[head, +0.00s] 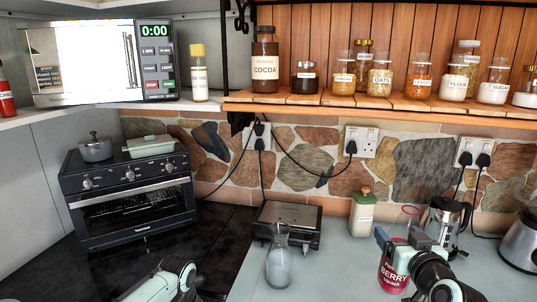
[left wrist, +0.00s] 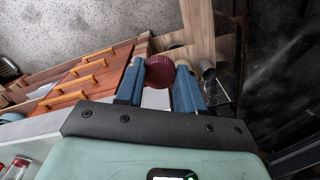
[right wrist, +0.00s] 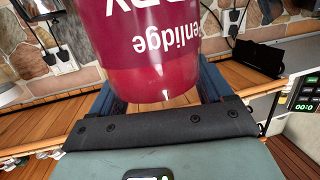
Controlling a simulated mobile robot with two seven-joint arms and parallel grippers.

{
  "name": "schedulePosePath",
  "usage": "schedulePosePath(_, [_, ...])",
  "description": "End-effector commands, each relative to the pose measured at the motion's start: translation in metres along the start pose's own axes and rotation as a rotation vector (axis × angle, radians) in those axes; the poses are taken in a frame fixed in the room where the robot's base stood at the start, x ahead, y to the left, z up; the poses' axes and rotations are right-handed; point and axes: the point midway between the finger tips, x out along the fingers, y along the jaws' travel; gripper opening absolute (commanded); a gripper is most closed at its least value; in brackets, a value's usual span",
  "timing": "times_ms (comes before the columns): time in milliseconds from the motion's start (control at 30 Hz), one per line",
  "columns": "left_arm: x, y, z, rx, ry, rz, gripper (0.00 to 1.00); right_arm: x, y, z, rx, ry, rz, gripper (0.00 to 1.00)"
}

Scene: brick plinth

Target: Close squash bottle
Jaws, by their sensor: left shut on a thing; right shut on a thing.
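The squash bottle (head: 392,277) is dark red with a "BERRY squash" label, at the lower right of the head view. My right gripper (head: 400,241) is shut on it, and the bottle (right wrist: 150,45) fills the space between the fingers in the right wrist view. The bottle's top is out of that view. A thin red ring (head: 413,210) shows above the right gripper; I cannot tell if it is the bottle's mouth. My left gripper (left wrist: 160,76) is shut on a round dark red cap (left wrist: 159,72), apart from the bottle. Its fingertips are hidden in the head view.
A glass carafe (head: 280,265) stands on the counter between the arms, before a flat metal appliance (head: 288,222). A green-lidded jar (head: 362,215) and a kettle (head: 443,220) stand behind the bottle. A toaster oven (head: 135,205) is at left. The shelf (head: 330,101) with jars hangs above.

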Motion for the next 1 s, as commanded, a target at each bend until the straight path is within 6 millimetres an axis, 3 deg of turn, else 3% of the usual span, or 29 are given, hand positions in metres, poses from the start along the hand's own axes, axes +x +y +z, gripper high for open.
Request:
schedulePosePath(200, [0.054,0.008,-0.01,-0.357,-0.007,0.006,0.1,-0.001,0.0,-0.003,-0.001,0.006,0.001,0.23])
schedulePosePath(533, [0.103,0.018,-0.015,-0.712,-0.009,0.015,0.1,-0.001,0.0,-0.003,-0.001,0.006,0.001,0.23])
schedulePosePath(733, [0.101,0.018,-0.015,-0.716,-0.005,0.014,0.1,-0.004,-0.013,0.026,-0.002,0.004,-0.009,0.23])
schedulePosePath(867, [0.101,0.018,-0.015,-0.715,-0.006,0.014,0.1,-0.007,-0.024,0.061,-0.002,-0.001,-0.011,0.23])
schedulePosePath(1000, [0.101,0.018,-0.016,-0.714,-0.006,0.015,0.1,-0.013,-0.042,0.111,-0.002,-0.005,-0.019,0.23])
